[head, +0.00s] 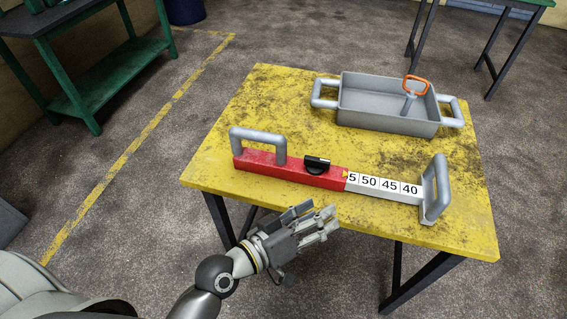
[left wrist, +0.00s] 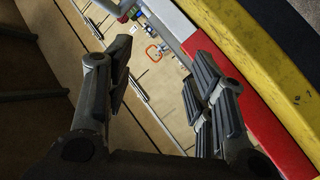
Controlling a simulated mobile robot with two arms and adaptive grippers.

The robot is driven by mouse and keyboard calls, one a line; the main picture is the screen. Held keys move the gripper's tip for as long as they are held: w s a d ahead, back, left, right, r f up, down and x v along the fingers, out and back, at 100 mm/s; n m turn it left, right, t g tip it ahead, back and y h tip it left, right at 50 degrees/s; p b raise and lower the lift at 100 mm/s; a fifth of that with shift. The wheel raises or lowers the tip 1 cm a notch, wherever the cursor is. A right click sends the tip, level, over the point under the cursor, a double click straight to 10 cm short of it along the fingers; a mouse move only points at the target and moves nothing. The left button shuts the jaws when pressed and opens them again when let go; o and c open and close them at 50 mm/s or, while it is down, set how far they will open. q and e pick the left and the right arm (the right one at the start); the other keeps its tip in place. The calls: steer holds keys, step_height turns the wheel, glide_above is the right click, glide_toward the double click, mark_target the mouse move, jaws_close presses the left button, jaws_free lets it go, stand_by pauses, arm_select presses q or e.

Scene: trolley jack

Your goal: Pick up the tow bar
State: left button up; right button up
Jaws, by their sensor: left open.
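The tow bar (head: 300,173) lies across the yellow table, red at its left and white with black numbers at its right. It has a grey handle at each end and a black knob on top near the middle. In the left wrist view its red part (left wrist: 262,118) runs along the right side. My left gripper (head: 318,218) is open and empty at the table's front edge, in front of the bar and apart from it. Its spread fingers (left wrist: 160,68) also show in the left wrist view. My right gripper is out of view.
A grey tray (head: 380,124) with two side handles stands at the back of the yellow table (head: 225,165), holding an orange-handled piece (head: 414,88). A green bench (head: 95,75) stands at the far left. The table's front left top is clear.

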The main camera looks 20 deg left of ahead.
mark_target(263, 141)
arm_select(q)
steer(key=w+a+r+n+t+y, duration=0.45)
steer(key=a+r+n+t, duration=0.2)
steer(key=r+n, duration=0.3)
steer(key=a+f+n+g+y, duration=0.2)
steer(key=a+f+n+y, duration=0.4)
steer(key=n+y, duration=0.45)
steer(key=shift+n+h, duration=0.4)
steer(key=x, duration=0.7)
steer(key=p+x, duration=0.1)
steer(key=x, duration=0.3)
steer(key=shift+w+a, duration=0.1)
steer(key=shift+a, duration=0.3)
jaws_close()
steer(key=shift+r, duration=0.25)
